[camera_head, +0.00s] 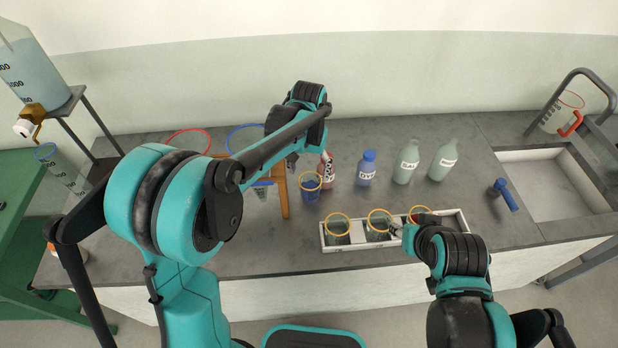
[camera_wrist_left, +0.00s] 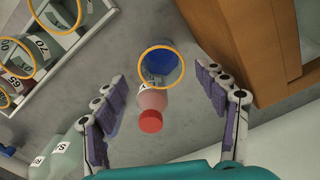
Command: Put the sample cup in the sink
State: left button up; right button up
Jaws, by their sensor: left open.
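A clear cup with an orange rim and blue contents (camera_head: 311,194) stands alone on the grey bench, beside a wooden stand. In the left wrist view this cup (camera_wrist_left: 160,62) lies between and beyond the fingers. My left gripper (camera_wrist_left: 161,75) is open and empty, pointing down above the cup; in the head view my arm mostly hides it. More orange-rimmed cups (camera_head: 338,231) stand in a white tray; which cup is the sample cup is not marked. The pale sink (camera_head: 540,188) is at the right end of the bench. My right gripper (camera_head: 408,236) is by the tray, its fingers unclear.
A red-capped bottle (camera_head: 327,172) stands close to the blue cup. A blue bottle (camera_head: 366,168) and two grey-green bottles (camera_head: 406,162) stand to its right. The wooden stand (camera_head: 281,192) is to its left. A blue-handled tap (camera_head: 505,195) is at the sink's left edge.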

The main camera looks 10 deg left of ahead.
aim_at(310, 177)
pick_arm(q)
jog(key=shift+o, duration=0.5)
jog(key=shift+t, duration=0.4)
jog(key=r+p, duration=0.2)
jog(key=r, duration=0.2)
jog(key=shift+w+r, duration=0.2)
jog(key=shift+t, duration=0.3)
notch_tip(310, 177, down, 9)
jog(key=shift+w+d+r+b, duration=0.1)
jog(key=shift+w+r+b, duration=0.05)
jog(key=shift+b, duration=0.8)
jog(key=f, duration=0.2)
jog(key=f+b, duration=0.1)
jog(key=f, duration=0.1)
jog(key=w+f+b, duration=0.1)
jog(key=f, duration=0.2)
jog(key=shift+s, duration=0.1)
jog(key=c, duration=1.4)
jog(key=shift+r, duration=0.15)
